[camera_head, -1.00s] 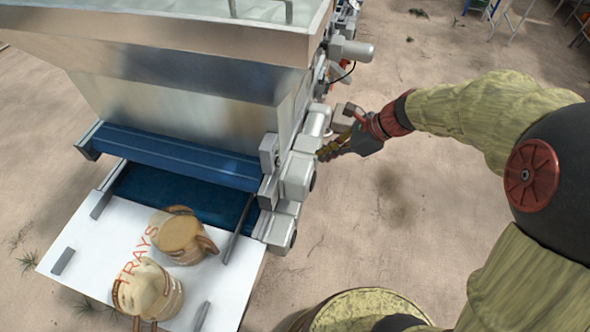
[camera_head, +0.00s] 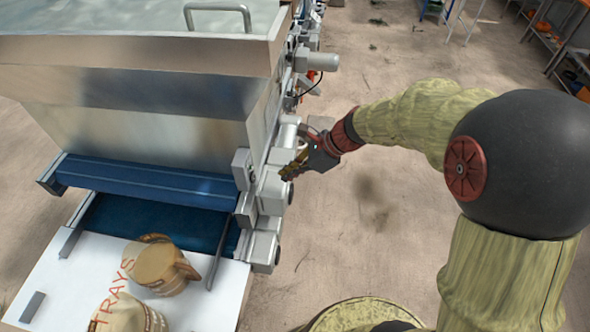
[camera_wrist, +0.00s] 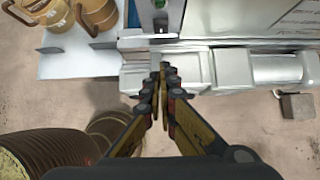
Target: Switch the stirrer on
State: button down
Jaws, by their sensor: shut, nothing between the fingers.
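The seeder's hopper (camera_head: 140,128) fills the left of the head view. A small grey box (camera_head: 241,168) is fixed at its near right corner. In the wrist view a narrow dark face with a small green patch (camera_wrist: 159,4) shows beyond my fingertips; whether this is the stirrer's switch I cannot tell. My gripper (camera_head: 287,175) is beside the machine's right side, near grey drive housings (camera_head: 272,190). In the wrist view my gripper (camera_wrist: 163,70) is shut and empty, its tips over the housings' edge. Contact cannot be told.
A white tray shelf (camera_head: 60,275) at the front carries two tan jugs (camera_head: 158,268). A grey motor (camera_head: 322,61) sticks out farther along the machine's right side. The floor (camera_head: 350,230) right of the machine is clear. Shelving stands at the far right.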

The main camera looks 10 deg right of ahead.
aim_at(253, 177)
jog(key=x, duration=0.3)
jog(key=shift+a+f, duration=0.2)
jog(key=shift+f, duration=0.1)
jog(key=a, duration=0.2)
jog(key=w+a, duration=0.1)
jog(key=shift+f+b, duration=0.35)
jog(key=shift+f, duration=0.05)
jog(key=shift+w+a, duration=0.3)
jog(key=shift+a, duration=0.2)
jog(key=shift+a+f, duration=0.3)
jog(key=shift+a, duration=0.05)
jog(key=shift+w, duration=0.1)
jog(key=shift+r, duration=0.2)
